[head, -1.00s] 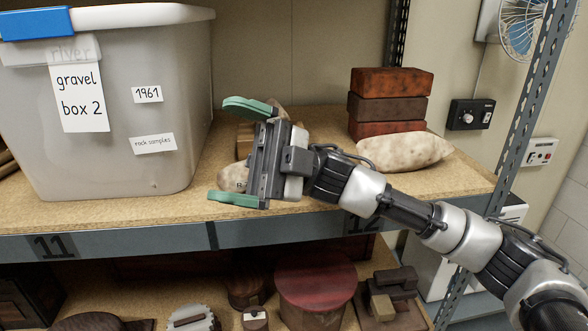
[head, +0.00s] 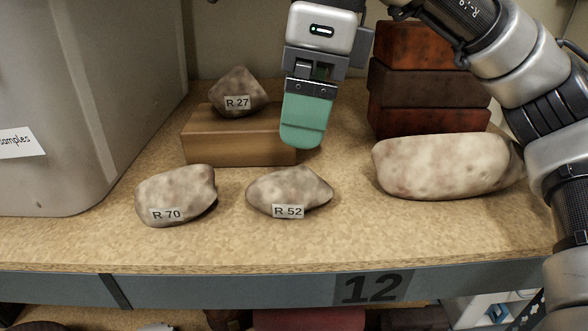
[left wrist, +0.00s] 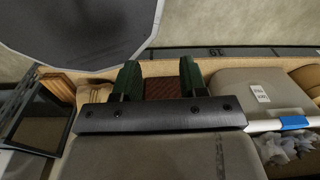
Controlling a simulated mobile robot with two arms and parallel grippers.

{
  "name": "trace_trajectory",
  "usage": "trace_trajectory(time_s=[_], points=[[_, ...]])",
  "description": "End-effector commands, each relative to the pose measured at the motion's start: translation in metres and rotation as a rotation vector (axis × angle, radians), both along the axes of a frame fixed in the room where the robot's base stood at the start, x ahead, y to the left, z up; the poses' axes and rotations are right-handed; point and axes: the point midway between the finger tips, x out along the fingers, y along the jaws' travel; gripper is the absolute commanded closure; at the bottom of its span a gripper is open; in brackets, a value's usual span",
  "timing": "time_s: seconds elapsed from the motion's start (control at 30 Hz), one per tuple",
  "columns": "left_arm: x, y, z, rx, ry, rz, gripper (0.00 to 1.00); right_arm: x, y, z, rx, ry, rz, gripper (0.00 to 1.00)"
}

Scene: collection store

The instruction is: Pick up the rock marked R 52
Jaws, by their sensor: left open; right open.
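The rock marked R 52 (head: 290,190) is pale and mottled, with its label on the front. It lies on the shelf board (head: 300,245), apart from the rock R 70 (head: 178,192) to its left. The rock R 27 (head: 238,90) sits on a wooden block (head: 235,135) behind. My right gripper (head: 304,130) points down above and behind R 52, not touching it. Its green fingers overlap in this view; it is open and empty. My left gripper (left wrist: 159,75) is open in the left wrist view, with nothing clearly between its fingers. It is not seen in the head view.
Stacked reddish bricks (head: 430,80) and a long pale stone (head: 440,165) stand at the right, under my right arm. The shelf's front edge (head: 220,290) carries the number 12. Bare board lies before R 52.

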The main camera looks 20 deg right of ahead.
Motion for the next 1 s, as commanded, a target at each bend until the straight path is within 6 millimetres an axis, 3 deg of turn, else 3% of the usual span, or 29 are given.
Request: trace_trajectory(time_s=[0.17,0.47,0.8,1.0], points=[[0.0,0.003,0.003,0.004,0.0,-0.003,0.57,0.002,-0.003,-0.017,-0.042,-0.038,-0.006,0.0],[-0.022,0.024,0.007,0.032,0.034,-0.004,0.57,0.004,0.002,-0.052,-0.036,-0.035,-0.007,0.0],[-0.002,0.006,0.029,0.008,0.003,0.002,0.57,0.005,0.004,-0.094,-0.035,-0.032,-0.006,0.0],[-0.002,0.005,0.029,0.007,0.004,0.001,0.57,0.006,0.005,-0.104,-0.033,-0.035,-0.007,0.0]])
